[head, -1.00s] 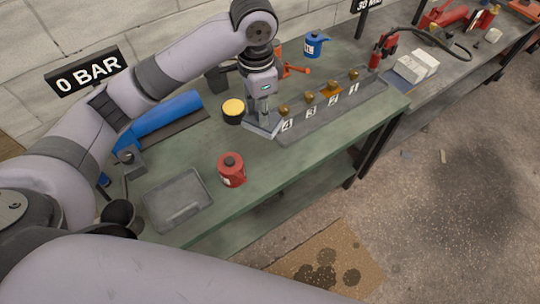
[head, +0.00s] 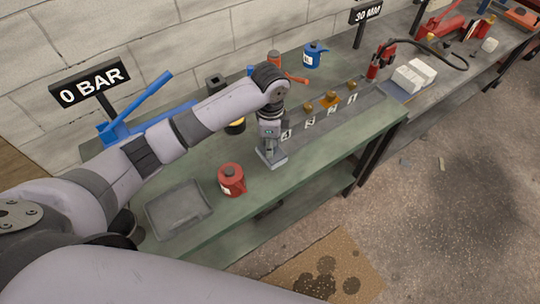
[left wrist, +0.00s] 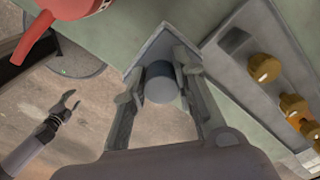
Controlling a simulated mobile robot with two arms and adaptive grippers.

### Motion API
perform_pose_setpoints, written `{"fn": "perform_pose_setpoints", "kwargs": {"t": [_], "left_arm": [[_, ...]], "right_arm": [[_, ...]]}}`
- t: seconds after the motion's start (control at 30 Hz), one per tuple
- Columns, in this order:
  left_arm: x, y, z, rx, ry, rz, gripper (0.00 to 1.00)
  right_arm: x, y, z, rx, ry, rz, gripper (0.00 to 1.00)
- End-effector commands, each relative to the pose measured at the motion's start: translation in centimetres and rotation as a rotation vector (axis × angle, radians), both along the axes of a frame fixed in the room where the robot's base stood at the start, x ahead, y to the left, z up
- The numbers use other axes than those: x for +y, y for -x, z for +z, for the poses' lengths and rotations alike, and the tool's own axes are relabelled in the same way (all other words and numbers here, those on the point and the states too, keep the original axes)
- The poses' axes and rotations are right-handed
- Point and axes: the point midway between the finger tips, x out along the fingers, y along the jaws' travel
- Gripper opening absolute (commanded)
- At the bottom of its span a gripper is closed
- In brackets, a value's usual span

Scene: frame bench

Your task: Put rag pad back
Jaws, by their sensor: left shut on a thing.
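My left gripper (head: 268,148) points down over the green bench, in front of the numbered strip. In the left wrist view its fingers (left wrist: 165,95) are shut around a round grey knob. The knob stands on a flat, square grey pad, which I take to be the rag pad (left wrist: 155,48). In the head view the pad (head: 272,161) shows under the fingers, right of the red can. I cannot tell if it touches the bench. My right gripper (left wrist: 68,104) shows small in the left wrist view, over the floor, with its fingers apart and nothing between them.
A red can (head: 231,180) and an empty grey tray (head: 179,209) stand to the left. The strip (head: 318,128) with brass fittings and number tags lies behind. A blue tool (head: 135,110) and a blue can (head: 315,54) stand farther back.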

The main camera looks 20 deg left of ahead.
Motion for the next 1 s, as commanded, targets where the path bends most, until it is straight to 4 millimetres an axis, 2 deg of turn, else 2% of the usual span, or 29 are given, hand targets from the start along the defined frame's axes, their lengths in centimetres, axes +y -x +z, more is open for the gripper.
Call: {"fn": "perform_pose_setpoints", "kwargs": {"t": [0.1,0.27,0.5,0.93,0.97,1.0], "left_arm": [[0.0,0.0,-1.7,0.001,0.001,0.0,0.03],[0.0,0.0,-3.1,0.0,0.0,0.0,0.03],[0.0,0.0,-6.4,0.0,0.0,0.0,0.03],[0.0,0.0,-7.2,-0.001,0.001,0.0,0.03],[0.0,0.0,-7.2,-0.001,0.001,0.0,0.27],[0.0,0.0,-7.1,-0.001,0.001,0.0,0.29]], "right_arm": [[0.0,0.0,0.3,-0.001,0.001,0.0,0.51],[-0.3,-0.1,0.4,-0.002,0.004,0.001,0.51],[-0.8,-0.2,0.9,-0.003,0.01,0.001,0.51],[-0.9,-0.3,0.8,-0.005,0.01,-0.001,0.51],[-0.9,-0.3,0.8,-0.005,0.01,-0.001,0.51],[-0.9,-0.3,0.8,-0.005,0.01,-0.001,0.51]]}}
